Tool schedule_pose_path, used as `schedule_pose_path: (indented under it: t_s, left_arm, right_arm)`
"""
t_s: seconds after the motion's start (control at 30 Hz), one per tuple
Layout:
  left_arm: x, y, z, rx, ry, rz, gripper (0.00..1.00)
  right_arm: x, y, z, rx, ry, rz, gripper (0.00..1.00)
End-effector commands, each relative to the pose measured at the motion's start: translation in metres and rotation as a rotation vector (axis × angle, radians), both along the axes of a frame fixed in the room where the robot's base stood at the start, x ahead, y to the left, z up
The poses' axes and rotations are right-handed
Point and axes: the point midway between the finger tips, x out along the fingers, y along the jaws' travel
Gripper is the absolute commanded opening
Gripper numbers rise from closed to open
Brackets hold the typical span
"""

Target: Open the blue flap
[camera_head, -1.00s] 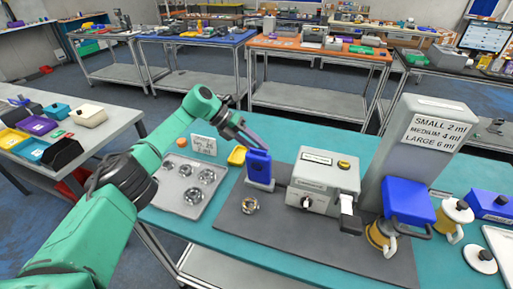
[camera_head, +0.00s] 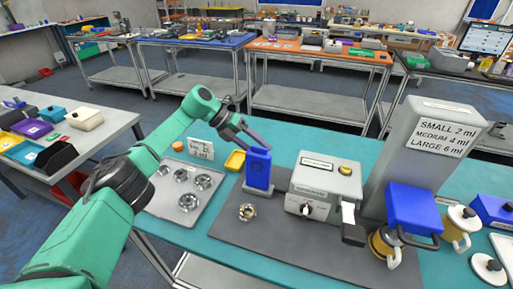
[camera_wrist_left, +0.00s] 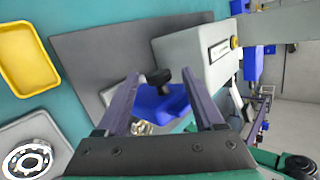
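A blue flap-like block with a dark bar handle (camera_head: 412,212) sits on the front of the tall grey dispenser (camera_head: 424,140), over a yellow-and-white cup. It looks closed. A second blue piece, an upright blue device (camera_head: 258,168), stands on the grey mat. My left gripper (camera_head: 250,138) is just behind and above this device, well to the left of the dispenser. In the left wrist view its fingers (camera_wrist_left: 158,78) are spread, with the blue device (camera_wrist_left: 160,106) and its black knob showing between them; contact cannot be told. My right gripper is not in view.
A grey boxy machine (camera_head: 322,185) stands between the blue device and the dispenser. A grey tray with several metal rings (camera_head: 172,205), a yellow tray (camera_head: 235,160) and a label card (camera_head: 201,148) lie left. White-lidded cups (camera_head: 459,222) stand right. The front mat is mostly clear.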

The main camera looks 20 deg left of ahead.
Motion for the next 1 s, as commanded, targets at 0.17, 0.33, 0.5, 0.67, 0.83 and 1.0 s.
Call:
schedule_pose_path:
  t_s: [0.17,0.33,0.5,0.67,0.83,1.0]
  left_arm:
    - [-0.001,0.000,-0.001,0.001,0.003,-0.001,0.69]
    - [-0.001,0.002,0.000,0.001,0.003,-0.001,0.69]
    - [-0.003,0.017,0.013,0.001,0.002,0.000,0.69]
    - [-0.007,0.042,0.036,0.001,0.000,0.002,0.69]
    - [-0.011,0.074,0.070,0.000,0.001,0.004,0.69]
    - [-0.016,0.097,0.095,0.000,0.003,0.000,0.69]
  right_arm:
    - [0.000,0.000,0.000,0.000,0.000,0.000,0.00]
    - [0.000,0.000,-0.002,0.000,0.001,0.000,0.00]
    - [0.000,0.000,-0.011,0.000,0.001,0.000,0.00]
    - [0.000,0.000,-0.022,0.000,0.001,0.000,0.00]
    - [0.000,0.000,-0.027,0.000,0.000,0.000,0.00]
    - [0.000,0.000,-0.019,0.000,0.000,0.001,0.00]
